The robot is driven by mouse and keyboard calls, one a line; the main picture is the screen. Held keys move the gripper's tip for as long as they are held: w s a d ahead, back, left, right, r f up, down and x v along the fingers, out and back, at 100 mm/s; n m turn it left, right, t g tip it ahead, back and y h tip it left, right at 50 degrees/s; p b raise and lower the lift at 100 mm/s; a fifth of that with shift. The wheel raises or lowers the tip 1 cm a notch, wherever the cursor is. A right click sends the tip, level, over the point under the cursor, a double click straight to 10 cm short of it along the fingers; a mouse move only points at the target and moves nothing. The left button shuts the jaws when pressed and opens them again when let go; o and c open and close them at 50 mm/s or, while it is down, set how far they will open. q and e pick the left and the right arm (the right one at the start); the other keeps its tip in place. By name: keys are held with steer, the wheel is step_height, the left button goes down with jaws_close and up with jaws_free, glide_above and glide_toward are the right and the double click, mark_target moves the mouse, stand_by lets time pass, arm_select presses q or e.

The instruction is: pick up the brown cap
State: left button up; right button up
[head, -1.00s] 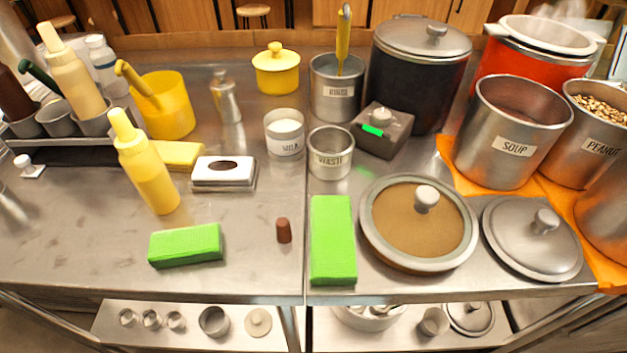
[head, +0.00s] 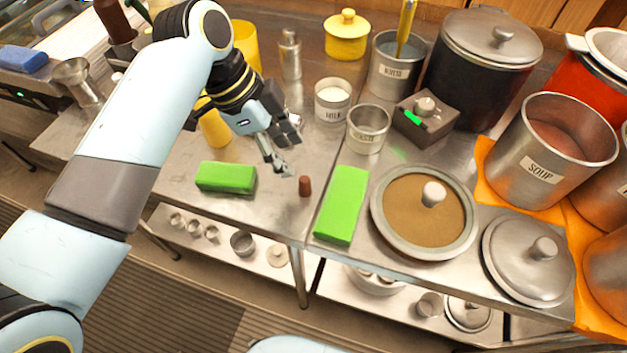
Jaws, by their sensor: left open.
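The small brown cap (head: 305,186) stands on the steel table between two green blocks, near the front edge. My left gripper (head: 284,160) comes in from the upper left. It is open and empty, just behind and to the left of the cap, with its fingers pointing toward the front right. A gap shows between the fingers and the cap. My right gripper is not in view.
One green block (head: 226,177) lies left of the cap and another green block (head: 341,205) lies right of it. A large brown-topped lid (head: 407,224) lies further right.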

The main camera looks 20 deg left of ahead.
mark_target(303, 179)
arm_select(q)
steer(key=x, duration=0.9)
steer(key=shift+w+a+f+p, duration=0.15)
steer(key=shift+a+f+p, duration=0.15)
steer(key=c, duration=0.7)
